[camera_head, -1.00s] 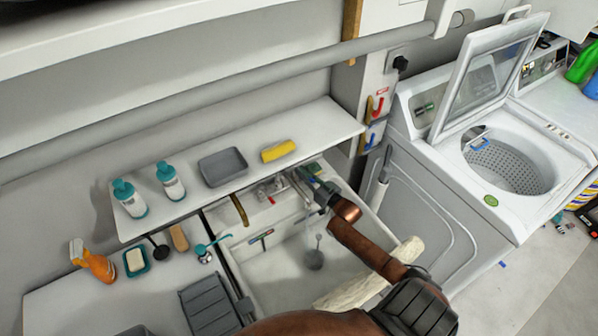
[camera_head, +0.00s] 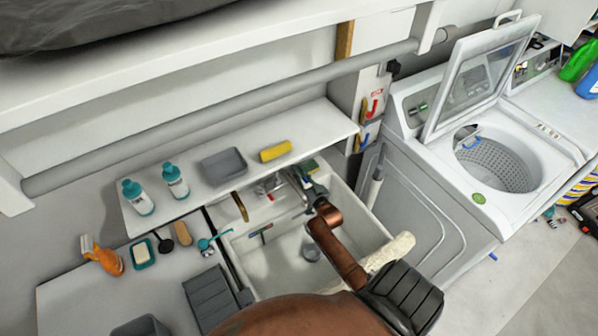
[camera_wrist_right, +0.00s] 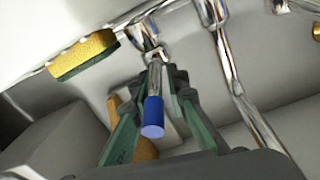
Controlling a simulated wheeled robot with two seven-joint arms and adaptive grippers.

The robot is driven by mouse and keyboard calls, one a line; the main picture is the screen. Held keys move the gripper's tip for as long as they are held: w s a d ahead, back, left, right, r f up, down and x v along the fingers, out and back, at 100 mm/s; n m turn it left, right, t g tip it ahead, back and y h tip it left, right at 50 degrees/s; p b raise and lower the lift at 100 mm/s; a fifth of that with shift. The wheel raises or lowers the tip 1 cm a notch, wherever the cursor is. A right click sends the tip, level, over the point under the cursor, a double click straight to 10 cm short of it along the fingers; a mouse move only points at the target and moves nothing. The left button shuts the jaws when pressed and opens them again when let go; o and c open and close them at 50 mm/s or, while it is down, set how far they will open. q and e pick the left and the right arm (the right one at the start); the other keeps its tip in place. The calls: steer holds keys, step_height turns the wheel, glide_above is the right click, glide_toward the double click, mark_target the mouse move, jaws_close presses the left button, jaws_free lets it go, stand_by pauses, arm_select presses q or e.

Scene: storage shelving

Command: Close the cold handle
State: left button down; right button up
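The cold handle (camera_wrist_right: 154,108) is a thin chrome lever with a blue tip on the sink tap, seen in the right wrist view. My right gripper (camera_wrist_right: 160,80) has its green-lined fingers apart, one on each side of the lever; contact cannot be told. In the head view my right gripper (camera_head: 308,188) is over the back of the white sink (camera_head: 262,276), beside the chrome tap (camera_head: 277,184). It and my arm partly hide the tap there. My left gripper is not in view.
The counter to the left holds a soap dish (camera_head: 143,253) and an orange spray bottle (camera_head: 103,256). An open washing machine (camera_head: 500,185) stands to the right.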

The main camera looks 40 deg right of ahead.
steer(key=o, duration=0.4)
steer(key=shift+w+a, duration=0.35)
steer(key=shift+c, duration=0.2)
steer(key=shift+d+f, duration=0.1)
steer(key=shift+s+d, duration=0.15)
steer(key=shift+s, duration=0.05)
steer(key=shift+s, duration=0.1)
steer(key=shift+s+f, duration=0.1)
steer(key=shift+s, duration=0.25)
steer(key=v, duration=1.1)
